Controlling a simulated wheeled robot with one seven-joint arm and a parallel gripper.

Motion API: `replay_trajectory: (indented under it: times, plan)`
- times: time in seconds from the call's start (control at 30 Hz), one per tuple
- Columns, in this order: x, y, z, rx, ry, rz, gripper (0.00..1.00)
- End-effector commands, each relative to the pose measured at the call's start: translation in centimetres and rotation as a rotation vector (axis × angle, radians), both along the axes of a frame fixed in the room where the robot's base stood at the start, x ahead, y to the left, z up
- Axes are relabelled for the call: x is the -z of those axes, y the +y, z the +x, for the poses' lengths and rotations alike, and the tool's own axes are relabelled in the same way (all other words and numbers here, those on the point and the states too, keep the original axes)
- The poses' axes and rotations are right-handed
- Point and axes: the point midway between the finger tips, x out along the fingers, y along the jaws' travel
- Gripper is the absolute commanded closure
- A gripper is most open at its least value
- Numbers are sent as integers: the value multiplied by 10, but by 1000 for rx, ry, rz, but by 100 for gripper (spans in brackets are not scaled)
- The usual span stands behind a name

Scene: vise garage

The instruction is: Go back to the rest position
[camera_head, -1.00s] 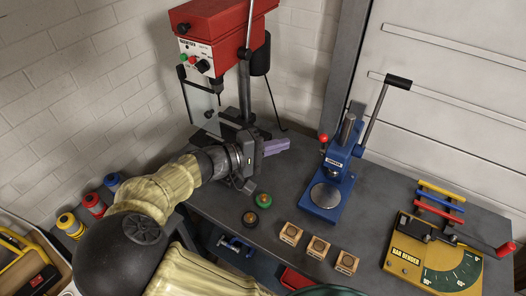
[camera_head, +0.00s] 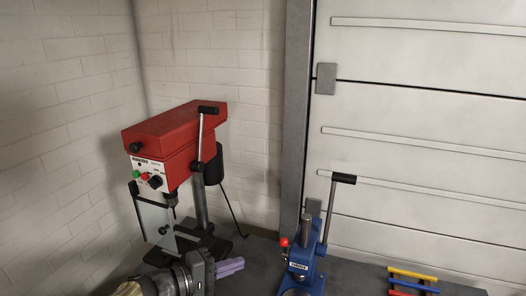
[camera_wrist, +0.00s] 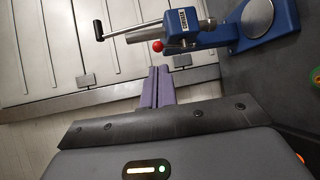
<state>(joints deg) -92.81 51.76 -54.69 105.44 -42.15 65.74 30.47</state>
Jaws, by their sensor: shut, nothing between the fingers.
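My gripper (camera_head: 230,267) shows at the bottom of the head view, in front of the drill press and left of the blue press. Its purple fingers are together with nothing between them. In the wrist view the shut fingers (camera_wrist: 160,86) point toward the wall panels, with the blue press to their upper right. Most of my arm is below the head view's lower edge.
A red drill press (camera_head: 172,140) stands at the left by the brick wall. A blue arbor press (camera_head: 303,268) with a raised lever stands on the grey bench. Coloured bars (camera_head: 413,281) lie at the lower right. Pale wall panels (camera_head: 430,130) stand behind.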

Motion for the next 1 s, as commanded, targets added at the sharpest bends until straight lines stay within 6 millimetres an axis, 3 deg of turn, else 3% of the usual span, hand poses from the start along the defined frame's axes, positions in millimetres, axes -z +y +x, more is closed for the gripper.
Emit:
replay_trajectory:
  times: [0.13, 0.3, 0.5, 0.73, 1.0]
  plan:
    - [29, -52, 10, 106, 145, 108, 100]
    - [64, -106, 6, 219, 306, 279, 100]
    - [92, -151, -10, 323, 436, 504, 100]
    - [106, -183, -34, 402, 503, 774, 100]
    - [103, -206, -59, 444, 475, 1068, 100]
